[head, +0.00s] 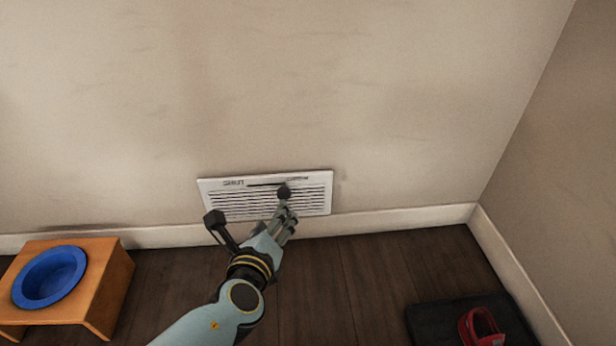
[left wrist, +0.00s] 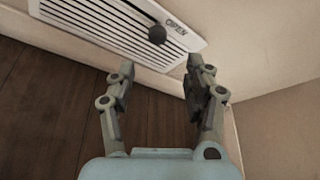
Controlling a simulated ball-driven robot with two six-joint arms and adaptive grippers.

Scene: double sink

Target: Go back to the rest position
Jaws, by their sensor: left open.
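My left gripper (head: 287,212) is in front of the white wall vent (head: 232,205) in the head view. In the left wrist view the two fingers of the gripper (left wrist: 160,66) are spread apart with nothing between them. The vent (left wrist: 98,24) has dark slats and a slot along one edge. Its dark round knob (head: 284,192) shows just beyond the fingertips. In the left wrist view the knob (left wrist: 157,35) is near the word OPEN and appears apart from the fingers. My right gripper is not in view.
An orange wooden stand (head: 112,285) with a blue bowl (head: 50,277) is on the dark floor at left. A black mat (head: 430,322) with a red object (head: 481,328) is at lower right. Walls meet in a corner at right. The floor between them is clear.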

